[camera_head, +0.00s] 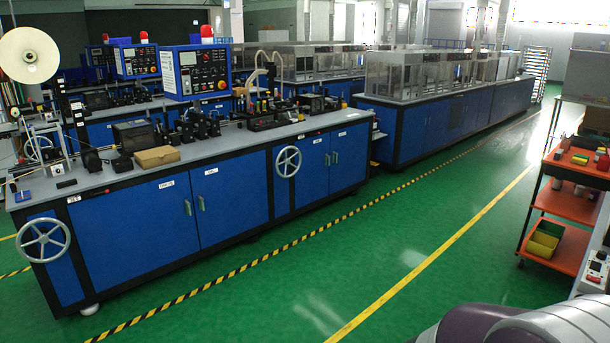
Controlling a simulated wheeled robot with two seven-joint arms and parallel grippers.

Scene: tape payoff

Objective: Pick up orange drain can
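I cannot make out an orange drain can anywhere in the camera_head view. The orange things that show are the shelves of a tool cart (567,204) at the right edge. Small coloured items lie on its top shelf, too small to tell apart. Neither of my grippers is in view. Only a rounded grey and purple part, which looks like one of my arm links, shows at the bottom right.
A long blue machine bench (235,198) with handwheels stands at the left. Another blue bench (445,125) with clear covers runs behind it. The green floor (400,240) between bench and cart is clear.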

